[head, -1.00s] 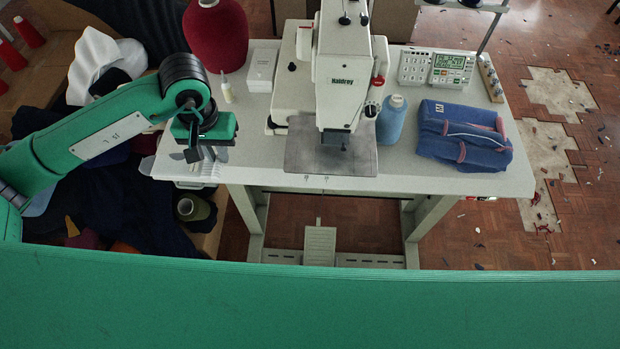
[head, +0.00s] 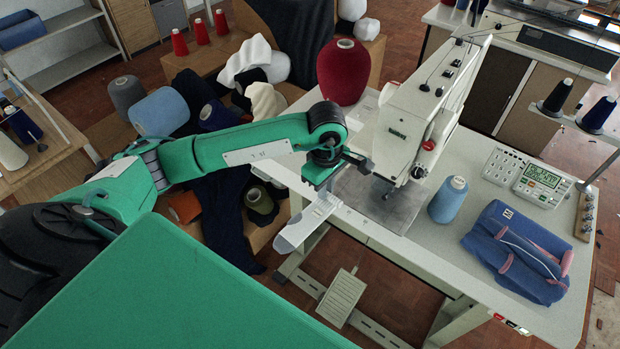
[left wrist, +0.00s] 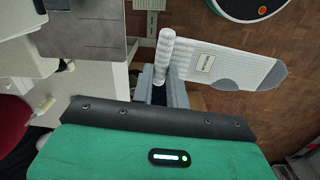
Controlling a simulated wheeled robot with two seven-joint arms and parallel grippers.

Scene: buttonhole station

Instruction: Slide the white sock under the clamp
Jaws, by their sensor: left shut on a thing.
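The white sock (head: 306,222) has a grey toe and hangs out from my left gripper (head: 325,186) toward the front left, past the table's front edge. In the left wrist view the sock (left wrist: 225,66) lies flat, with its rolled cuff at my left gripper (left wrist: 172,90), which is shut on it. The clamp (head: 382,188) is low under the head of the white sewing machine (head: 408,125), to the right of the gripper. The metal plate (head: 400,212) below it looks bare; it also shows in the left wrist view (left wrist: 85,40). My right gripper is out of view.
A blue thread cone (head: 447,202) and a blue folded bag (head: 518,250) stand on the table (head: 455,240) right of the machine. A large red cone (head: 343,72) is behind my left gripper. A foot pedal (head: 342,298) is on the floor below.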

